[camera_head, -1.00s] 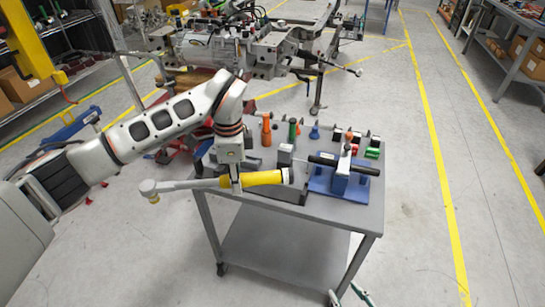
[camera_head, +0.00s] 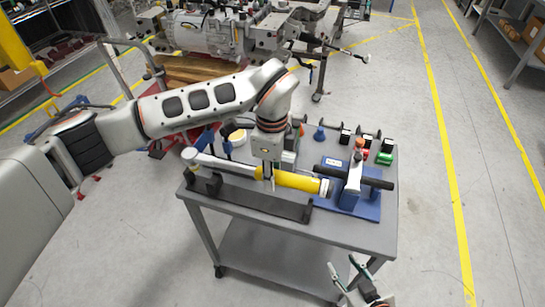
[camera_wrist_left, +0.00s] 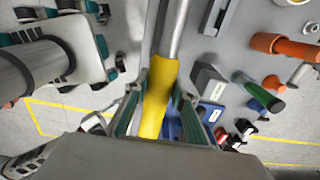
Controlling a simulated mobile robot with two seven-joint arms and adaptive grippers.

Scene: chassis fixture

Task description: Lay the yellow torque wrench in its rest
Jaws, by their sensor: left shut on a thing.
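The torque wrench has a yellow handle (camera_head: 300,182) and a grey shaft with its head at the left. My left gripper (camera_head: 267,176) is shut on the yellow handle near where the shaft begins; in the left wrist view the handle (camera_wrist_left: 158,95) runs between its fingers. The wrench lies lengthwise over the dark grey rest (camera_head: 255,201), a long low base with uprights near its ends, at the table's front left. I cannot tell whether the wrench touches the uprights. My right gripper (camera_head: 346,268) is open and empty, in front of the table.
A blue fixture (camera_head: 352,202) with a black-handled tool across it stands just right of the wrench's handle end.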

